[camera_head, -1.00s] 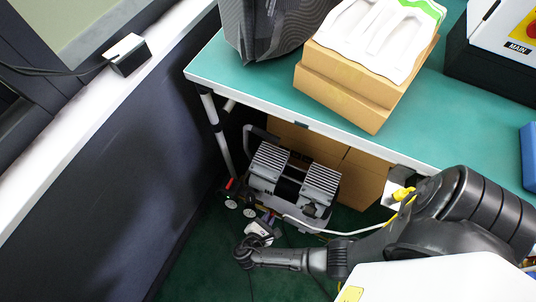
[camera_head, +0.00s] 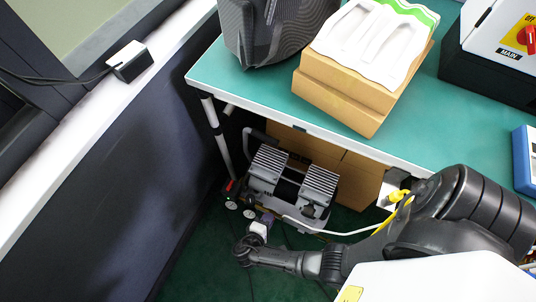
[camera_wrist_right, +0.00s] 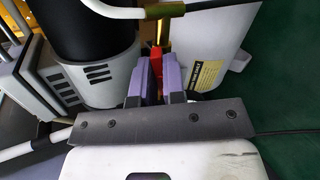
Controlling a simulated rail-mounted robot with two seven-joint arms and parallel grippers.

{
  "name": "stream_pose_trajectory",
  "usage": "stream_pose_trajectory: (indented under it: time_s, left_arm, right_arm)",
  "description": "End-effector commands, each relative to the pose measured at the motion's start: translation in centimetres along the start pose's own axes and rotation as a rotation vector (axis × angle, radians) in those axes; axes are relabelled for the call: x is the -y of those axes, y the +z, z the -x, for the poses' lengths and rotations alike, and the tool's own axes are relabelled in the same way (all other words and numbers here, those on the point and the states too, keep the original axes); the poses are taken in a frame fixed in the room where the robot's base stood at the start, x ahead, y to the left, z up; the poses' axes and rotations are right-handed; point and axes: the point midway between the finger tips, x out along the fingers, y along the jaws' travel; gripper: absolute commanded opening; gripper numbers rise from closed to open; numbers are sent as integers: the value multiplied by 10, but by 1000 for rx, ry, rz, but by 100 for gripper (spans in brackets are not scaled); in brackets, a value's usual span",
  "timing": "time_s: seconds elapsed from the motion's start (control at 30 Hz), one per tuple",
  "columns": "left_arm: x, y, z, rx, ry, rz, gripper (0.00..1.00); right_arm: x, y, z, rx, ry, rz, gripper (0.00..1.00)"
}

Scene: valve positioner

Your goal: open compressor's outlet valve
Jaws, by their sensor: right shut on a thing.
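The compressor (camera_head: 290,188) stands on the floor under the table, with two grey finned blocks on top and small round gauges (camera_head: 232,205) at its front left. My right gripper (camera_head: 266,217) is down at the compressor's front. In the right wrist view, its two purple fingers (camera_wrist_right: 157,80) are shut on a red valve handle (camera_wrist_right: 156,58). The handle's lower part is hidden between the fingers. In the head view the gripped handle is too small to make out. My left gripper is in neither view.
The green table (camera_head: 425,120) overhangs the compressor. Cardboard boxes (camera_head: 358,180) stand behind it. A white hose (camera_head: 345,233) runs right from it. A dark wall (camera_head: 110,170) is at left. In the wrist view, a black cylinder (camera_wrist_right: 95,30) and white tank (camera_wrist_right: 205,45) flank the fingers.

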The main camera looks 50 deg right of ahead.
Motion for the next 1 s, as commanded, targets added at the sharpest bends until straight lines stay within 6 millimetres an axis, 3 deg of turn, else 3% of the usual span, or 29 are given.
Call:
stream_pose_trajectory:
  time_s: [0.4, 1.0]
  left_arm:
    - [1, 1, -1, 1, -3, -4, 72]
    - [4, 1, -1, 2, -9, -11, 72]
  right_arm:
    - [1, 0, 0, 0, -17, -199, 0]
    - [1, 0, 0, -1, -20, -240, 0]
